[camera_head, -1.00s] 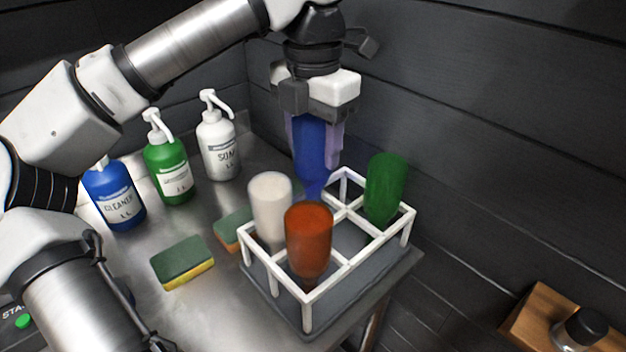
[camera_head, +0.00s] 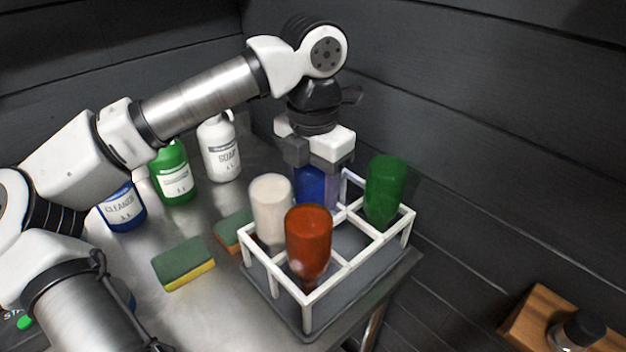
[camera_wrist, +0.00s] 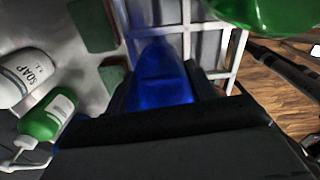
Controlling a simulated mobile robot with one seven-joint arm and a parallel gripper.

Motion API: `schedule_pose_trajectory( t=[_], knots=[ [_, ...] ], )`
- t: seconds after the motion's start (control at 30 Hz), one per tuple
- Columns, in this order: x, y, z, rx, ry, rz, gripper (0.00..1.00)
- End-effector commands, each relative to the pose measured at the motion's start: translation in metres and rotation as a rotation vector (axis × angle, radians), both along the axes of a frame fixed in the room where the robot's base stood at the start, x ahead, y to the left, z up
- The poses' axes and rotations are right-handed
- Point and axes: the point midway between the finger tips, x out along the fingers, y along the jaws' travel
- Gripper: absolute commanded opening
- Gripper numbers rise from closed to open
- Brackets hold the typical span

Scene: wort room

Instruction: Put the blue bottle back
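The blue bottle (camera_head: 311,184) is upside down between the fingers of my gripper (camera_head: 318,188), at the back compartment of the white rack (camera_head: 322,289). Its lower part is hidden behind the white bottle and the rack in the head view. In the wrist view the blue bottle (camera_wrist: 163,75) points neck-first toward the rack bars (camera_wrist: 208,26). My gripper is shut on it. I cannot tell whether the bottle touches the rack's base.
A white bottle (camera_head: 270,205), a red-orange bottle (camera_head: 308,238) and a green bottle (camera_head: 385,188) stand inverted in other compartments. Two sponges (camera_head: 183,264) (camera_head: 235,229) lie left of the rack. Green (camera_head: 172,178), white (camera_head: 220,152) and blue (camera_head: 124,208) pump dispensers stand behind. Dark walls are close.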

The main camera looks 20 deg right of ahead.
Motion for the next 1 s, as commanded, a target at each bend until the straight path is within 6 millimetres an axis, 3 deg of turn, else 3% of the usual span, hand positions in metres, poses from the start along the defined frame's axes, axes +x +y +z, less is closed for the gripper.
schedule_pose_trajectory(
  t=[0.03,0.13,0.57,1.0],
  knots=[
    [0.0,0.0,0.0,0.0,0.0,0.0,0.62],
    [0.0,0.0,0.0,0.0,0.0,0.0,0.75],
    [0.001,0.0,0.011,0.0,-0.002,0.002,0.75],
    [0.0,-0.001,0.1,0.0,-0.002,0.001,0.75]
  ],
)
